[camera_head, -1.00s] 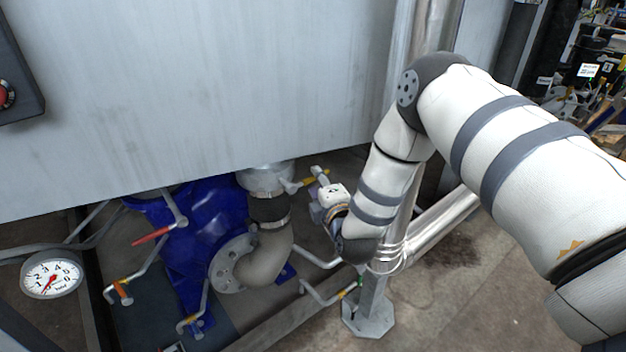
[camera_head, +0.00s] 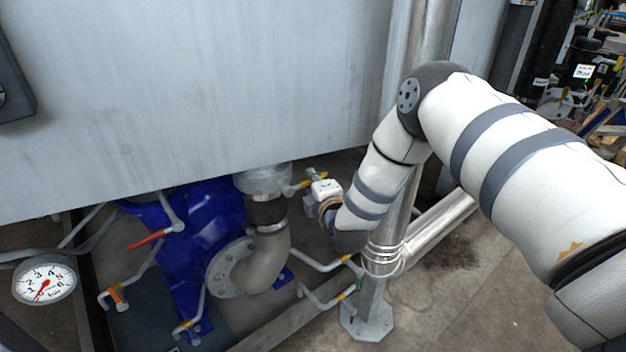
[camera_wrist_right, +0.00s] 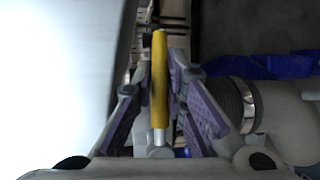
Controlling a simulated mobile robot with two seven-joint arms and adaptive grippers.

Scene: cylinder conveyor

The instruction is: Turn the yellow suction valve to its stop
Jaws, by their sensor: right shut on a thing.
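The yellow suction valve handle (camera_head: 306,183) is a short lever on the pipe fitting beneath the grey tank wall. In the right wrist view the yellow lever (camera_wrist_right: 159,80) stands upright between the purple-padded fingers of my right gripper (camera_wrist_right: 161,72). The gripper is shut on it. In the head view my right gripper (camera_head: 318,187) is at the handle's right end, and its fingers cover part of the handle. My left gripper is not in view.
A grey pipe elbow (camera_head: 262,262) and a blue pump body (camera_head: 195,235) lie left of the gripper. A red-handled lever (camera_head: 147,240) and a pressure gauge (camera_head: 45,281) are further left. A steel post (camera_head: 374,300) stands close beside my right forearm.

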